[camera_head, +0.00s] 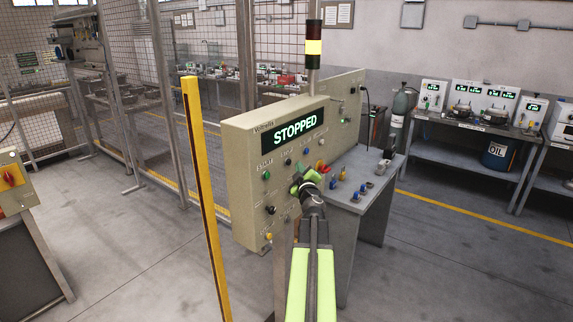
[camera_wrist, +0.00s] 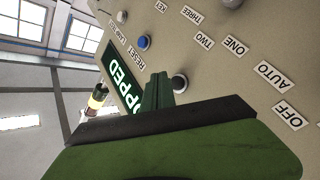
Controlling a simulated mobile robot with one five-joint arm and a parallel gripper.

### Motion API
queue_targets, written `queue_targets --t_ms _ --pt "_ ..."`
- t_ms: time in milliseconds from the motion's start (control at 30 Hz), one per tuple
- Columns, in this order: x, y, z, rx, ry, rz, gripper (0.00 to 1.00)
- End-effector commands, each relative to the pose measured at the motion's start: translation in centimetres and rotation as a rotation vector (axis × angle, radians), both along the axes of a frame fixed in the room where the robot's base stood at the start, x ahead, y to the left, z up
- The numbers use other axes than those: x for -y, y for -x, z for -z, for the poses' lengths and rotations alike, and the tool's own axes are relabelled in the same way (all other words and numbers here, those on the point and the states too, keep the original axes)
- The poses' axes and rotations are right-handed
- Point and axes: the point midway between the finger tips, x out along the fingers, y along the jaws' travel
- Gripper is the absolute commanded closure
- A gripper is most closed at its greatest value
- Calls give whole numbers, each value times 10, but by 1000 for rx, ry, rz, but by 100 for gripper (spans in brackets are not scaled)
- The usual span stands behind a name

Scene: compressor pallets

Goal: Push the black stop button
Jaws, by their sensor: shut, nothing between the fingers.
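In the head view my gripper (camera_head: 297,187) is in front of the panel, a little below and right of this button. In the wrist view my shut, empty green gripper (camera_wrist: 158,92) has its tip beside a dark round button (camera_wrist: 180,84). I cannot tell whether they touch. A blue button (camera_wrist: 144,42) with a RESET label shows nearby. My gripper hides part of the panel's lower area.
A green button (camera_head: 266,175) is left of the black one. A grey bench (camera_head: 372,185) with several small controls stands right of the panel. A yellow post (camera_head: 205,200) stands at its left. Open floor (camera_head: 440,260) lies to the right.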

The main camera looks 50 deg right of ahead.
Motion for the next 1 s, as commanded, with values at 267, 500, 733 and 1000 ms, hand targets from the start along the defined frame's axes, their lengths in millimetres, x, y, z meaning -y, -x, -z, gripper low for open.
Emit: queue_targets --t_ms 267,500,733,1000 --pt "-2 33 0 0 0 0 100" --pt "-1 53 0 0 0 -1 100" --pt "-1 52 0 0 0 -1 100" --pt "-1 52 0 0 0 -1 100"
